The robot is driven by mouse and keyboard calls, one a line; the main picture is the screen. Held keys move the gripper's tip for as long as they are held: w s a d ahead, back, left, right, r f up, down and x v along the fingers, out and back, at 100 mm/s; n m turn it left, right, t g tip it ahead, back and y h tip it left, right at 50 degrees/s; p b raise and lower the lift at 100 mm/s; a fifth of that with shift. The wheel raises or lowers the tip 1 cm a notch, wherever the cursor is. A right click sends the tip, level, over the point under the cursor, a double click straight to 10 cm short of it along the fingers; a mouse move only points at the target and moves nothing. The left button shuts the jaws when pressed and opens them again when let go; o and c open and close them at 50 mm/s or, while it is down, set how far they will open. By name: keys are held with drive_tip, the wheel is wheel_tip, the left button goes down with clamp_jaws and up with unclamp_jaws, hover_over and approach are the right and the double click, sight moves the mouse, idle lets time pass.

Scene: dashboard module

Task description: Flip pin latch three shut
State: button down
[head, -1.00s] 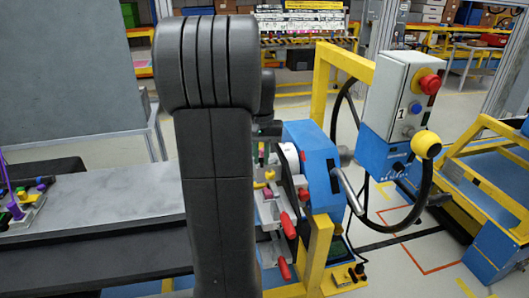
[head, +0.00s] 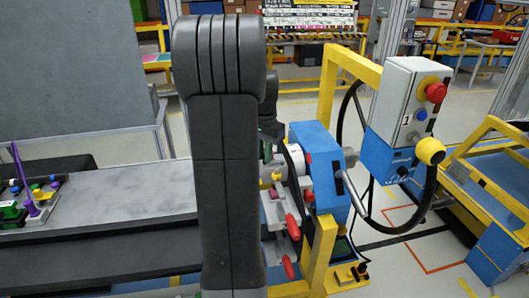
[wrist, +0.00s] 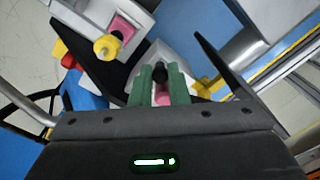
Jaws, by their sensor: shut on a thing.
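In the wrist view my gripper (wrist: 161,85) has its two green fingers closed around a small pin latch with a black knob (wrist: 160,73). A pink part (wrist: 162,97) of it shows between the fingers. A second latch with a yellow knob (wrist: 106,47) and a pink block (wrist: 124,27) is up and left, apart from the fingers. I cannot read which latch is number three.
A blue housing (head: 318,165) and a yellow frame (head: 321,250) stand right of the fixture. Red handles (head: 292,226) stick out below. A control box with a red button (head: 435,92) and a yellow-knobbed lever (head: 430,151) are farther right. A grey table (head: 100,205) lies left.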

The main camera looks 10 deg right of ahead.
drive_tip(key=shift+r, duration=0.1)
drive_tip(key=c, duration=1.4)
unclamp_jaws()
wheel_tip(320, 180, up, 14)
drive_tip(key=shift+f, duration=0.15)
wheel_tip(320, 180, down, 14)
drive_tip(key=shift+r, duration=0.1)
